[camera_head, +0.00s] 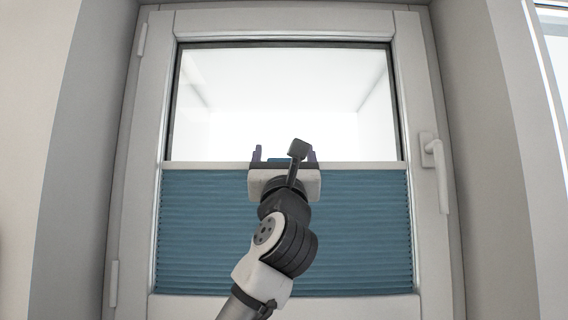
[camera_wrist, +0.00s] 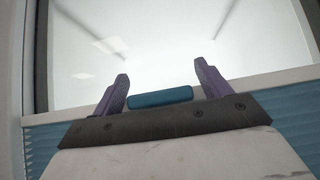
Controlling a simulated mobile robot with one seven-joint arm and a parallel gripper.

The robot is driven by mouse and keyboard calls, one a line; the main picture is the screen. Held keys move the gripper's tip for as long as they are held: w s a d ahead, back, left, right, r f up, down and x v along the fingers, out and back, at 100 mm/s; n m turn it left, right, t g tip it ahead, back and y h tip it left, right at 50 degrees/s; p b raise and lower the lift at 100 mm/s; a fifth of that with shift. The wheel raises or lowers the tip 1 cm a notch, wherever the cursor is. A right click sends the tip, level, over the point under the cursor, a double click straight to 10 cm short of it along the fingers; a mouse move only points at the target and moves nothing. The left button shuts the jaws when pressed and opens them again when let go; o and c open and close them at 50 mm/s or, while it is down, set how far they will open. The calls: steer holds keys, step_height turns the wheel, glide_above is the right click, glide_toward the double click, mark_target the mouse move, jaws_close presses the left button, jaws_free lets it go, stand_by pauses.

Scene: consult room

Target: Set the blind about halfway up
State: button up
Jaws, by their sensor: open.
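The blue pleated blind (camera_head: 370,235) covers the lower half of the window, from its white top rail (camera_head: 205,165) down to the bottom of the frame. Clear glass shows above the rail. A small blue handle (camera_wrist: 160,97) sits at the rail and lies between my fingers in the wrist view. My gripper (camera_head: 284,155) is at the rail's middle. Its two purple fingers are open, one on each side of the handle, with gaps visible. The wrist view also shows the rail (camera_wrist: 70,116) and a strip of pleats. Contact with the handle cannot be told.
A white window handle (camera_head: 438,170) is on the right of the sash, pointing down. Hinges (camera_head: 114,275) are on the left. The recess walls (camera_head: 65,200) stand close on both sides. Bright glass (camera_head: 285,85) fills the upper half.

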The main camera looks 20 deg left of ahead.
steer(key=b+v, duration=0.5)
steer(key=v, duration=0.8)
steer(key=shift+s+f, duration=0.25)
steer(key=shift+f, duration=0.05)
steer(key=shift+d, duration=0.1)
